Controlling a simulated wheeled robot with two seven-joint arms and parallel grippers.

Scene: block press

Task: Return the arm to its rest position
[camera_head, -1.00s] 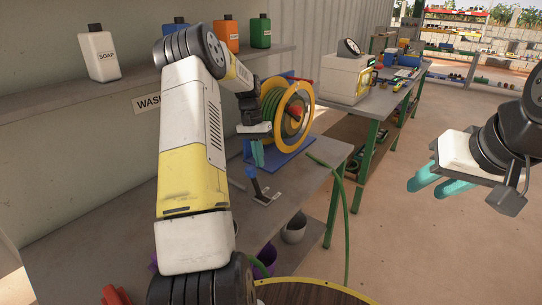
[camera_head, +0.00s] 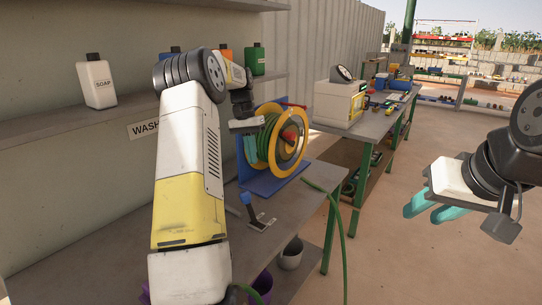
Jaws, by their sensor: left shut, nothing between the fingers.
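My left arm (camera_head: 188,175) reaches forward over the bench. Its gripper (camera_head: 251,160) has teal fingers that are shut and empty. It hangs in front of the hose reel (camera_head: 285,138), above a small device with a blue-topped lever (camera_head: 247,204) on the bench. A gap shows between the gripper and the lever. My right gripper (camera_head: 427,218) is at the right side, over open floor. Its two teal fingers are apart with nothing between them.
The hose reel stands on a blue base on the grey bench (camera_head: 110,255). A green hose (camera_head: 342,235) hangs off the bench's right edge. A shelf behind holds a soap bottle (camera_head: 98,82) and other bottles. A second bench (camera_head: 372,128) holds a white machine. The floor at right is clear.

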